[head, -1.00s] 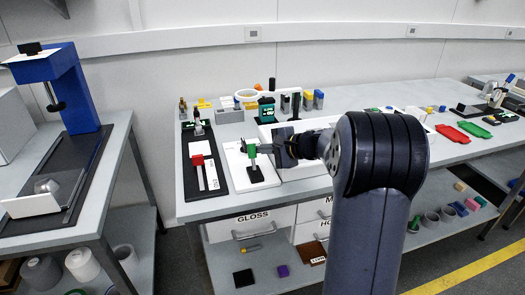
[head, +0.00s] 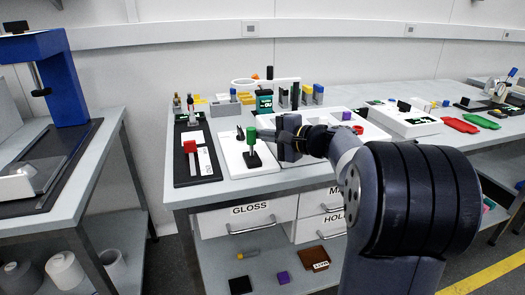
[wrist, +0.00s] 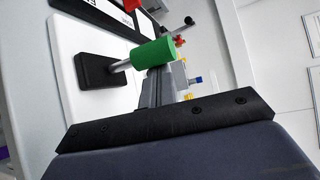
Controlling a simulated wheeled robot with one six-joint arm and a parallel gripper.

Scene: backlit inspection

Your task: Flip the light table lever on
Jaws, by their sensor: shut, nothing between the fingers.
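A lever with a green cylindrical knob (head: 251,135) stands roughly upright from a black base on a white panel (head: 232,158). The green knob also shows in the wrist view (wrist: 154,53), its metal rod running left to the black base (wrist: 98,70). My gripper (head: 265,134) is shut and empty, just right of the green knob at about its height. In the wrist view its fingers (wrist: 159,84) end right at the knob; I cannot tell whether they touch it.
A blue press (head: 63,75) stands on a separate table at left. Drawers (head: 247,215) sit under the bench's front edge.

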